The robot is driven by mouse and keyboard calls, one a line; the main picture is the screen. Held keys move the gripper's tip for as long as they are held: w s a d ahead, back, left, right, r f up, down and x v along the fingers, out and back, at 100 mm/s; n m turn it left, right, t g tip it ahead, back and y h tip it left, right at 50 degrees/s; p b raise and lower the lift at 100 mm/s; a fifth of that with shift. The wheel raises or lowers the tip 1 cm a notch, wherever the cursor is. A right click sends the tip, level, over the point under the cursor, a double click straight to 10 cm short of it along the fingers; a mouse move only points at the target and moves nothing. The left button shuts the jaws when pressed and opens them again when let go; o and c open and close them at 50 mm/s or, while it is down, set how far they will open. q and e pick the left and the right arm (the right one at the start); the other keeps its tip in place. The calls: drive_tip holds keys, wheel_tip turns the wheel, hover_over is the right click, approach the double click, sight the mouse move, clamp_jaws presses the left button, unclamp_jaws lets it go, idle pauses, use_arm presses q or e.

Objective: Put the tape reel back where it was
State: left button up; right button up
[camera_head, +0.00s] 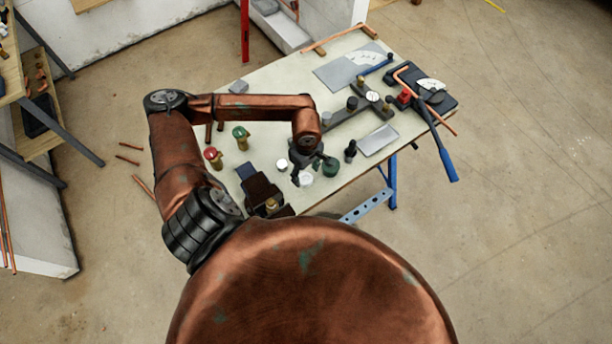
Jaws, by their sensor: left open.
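Two small white round things are on the workbench (350,113) by my left gripper (305,170). One white round piece (305,179) is right at the fingertips, and a smaller white disc (282,164) lies just left of them. Either could be the tape reel; I cannot tell which at this size. My left arm reaches in from the left and bends down over the near part of the bench. The left gripper is open and points down. Its fingers and wrist partly hide the bench there. My right gripper is out of view.
A dark green round item (330,167) stands close right of the gripper, with a black fitting (350,151) beyond it. Red-topped (213,157) and green-topped (241,137) valves stand left. A dark vise-like block (262,192) sits at the near edge.

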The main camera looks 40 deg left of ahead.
sight(306, 179)
use_arm(q)
wheel_tip(306, 179, up, 9)
drive_tip(key=shift+r+b, duration=0.2)
drive_tip(key=shift+b, duration=0.25)
